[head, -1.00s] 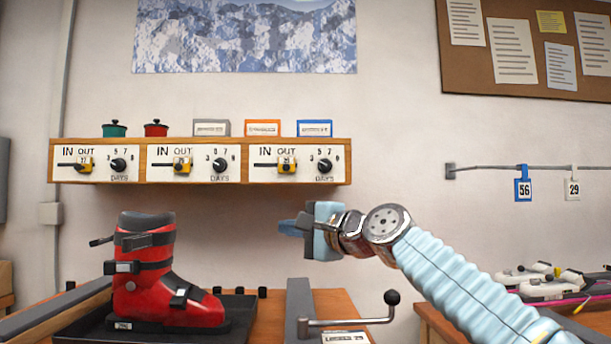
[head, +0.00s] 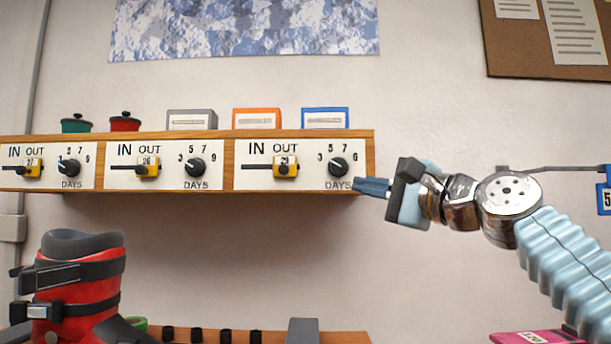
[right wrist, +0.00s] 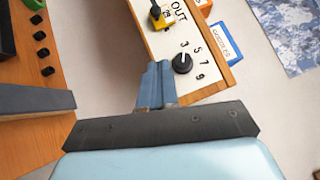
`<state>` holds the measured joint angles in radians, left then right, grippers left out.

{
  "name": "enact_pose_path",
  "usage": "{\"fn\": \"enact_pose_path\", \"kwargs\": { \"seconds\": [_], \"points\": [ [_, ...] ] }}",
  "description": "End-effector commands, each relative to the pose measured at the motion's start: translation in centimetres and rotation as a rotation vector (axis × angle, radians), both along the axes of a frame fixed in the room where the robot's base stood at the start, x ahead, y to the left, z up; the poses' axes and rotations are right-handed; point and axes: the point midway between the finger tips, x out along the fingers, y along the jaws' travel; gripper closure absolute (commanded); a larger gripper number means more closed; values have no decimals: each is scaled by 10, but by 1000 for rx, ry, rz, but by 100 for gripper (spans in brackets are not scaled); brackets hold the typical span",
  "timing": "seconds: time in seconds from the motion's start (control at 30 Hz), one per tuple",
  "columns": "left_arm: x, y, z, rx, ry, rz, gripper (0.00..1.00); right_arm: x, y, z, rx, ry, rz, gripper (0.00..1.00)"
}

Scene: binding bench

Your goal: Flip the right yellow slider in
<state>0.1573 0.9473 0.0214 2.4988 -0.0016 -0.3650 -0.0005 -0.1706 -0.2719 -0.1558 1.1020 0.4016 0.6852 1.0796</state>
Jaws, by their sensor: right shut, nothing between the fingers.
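The right yellow slider (head: 285,167) sits at the OUT end of its slot on the rightmost white panel (head: 254,177). It also shows at the top of the right wrist view (right wrist: 162,18). A black DAYS knob (head: 338,167) is to its right. My right gripper (head: 358,186) is shut and empty, its blue fingertips close to the panel's lower right corner, below and right of the knob. In the right wrist view the fingertips (right wrist: 157,68) are just beside the knob (right wrist: 182,63); I cannot tell whether they touch the panel. My left gripper is out of view.
Two similar panels with yellow sliders (head: 148,167) (head: 33,168) and knobs are to the left in the wooden shelf (head: 220,199). Pots and small boxes (head: 325,118) stand on top. A red boot (head: 75,290) is at the lower left. The wall below the shelf is clear.

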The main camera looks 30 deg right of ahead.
Motion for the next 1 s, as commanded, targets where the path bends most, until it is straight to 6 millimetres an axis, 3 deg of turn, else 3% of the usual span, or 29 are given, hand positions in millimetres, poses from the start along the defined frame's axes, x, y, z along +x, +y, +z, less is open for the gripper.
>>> {"fn": "enact_pose_path", "kwargs": {
  "seconds": [0.27,0.7,1.0],
  "points": [
    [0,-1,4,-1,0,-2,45,15,4,3,-1,4,2,100],
    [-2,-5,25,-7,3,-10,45,101,23,20,-2,4,0,100],
    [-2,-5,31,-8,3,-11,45,116,52,28,0,2,0,100]
  ]
}}
